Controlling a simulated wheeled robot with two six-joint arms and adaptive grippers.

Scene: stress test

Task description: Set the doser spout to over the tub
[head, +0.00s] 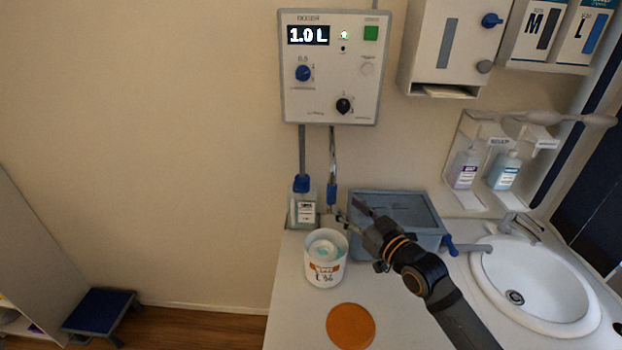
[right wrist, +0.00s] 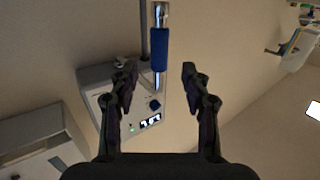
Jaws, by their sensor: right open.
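The doser (head: 335,70) is a grey wall box whose display reads 1.0 L. Its metal spout (head: 332,150) hangs down with a blue sleeve (head: 331,195) near its lower end. The white tub (head: 326,272), open with pale blue contents, stands on the counter in front of the spout; the spout's tip is hard to make out. My right gripper (head: 348,211) is open beside the sleeve's lower part. In the right wrist view the sleeve (right wrist: 160,50) shows in the gap between the open fingers (right wrist: 160,72), apart from both. My left gripper is out of view.
An orange disc (head: 351,325) lies on the counter in front. A sink (head: 540,285) is at right.

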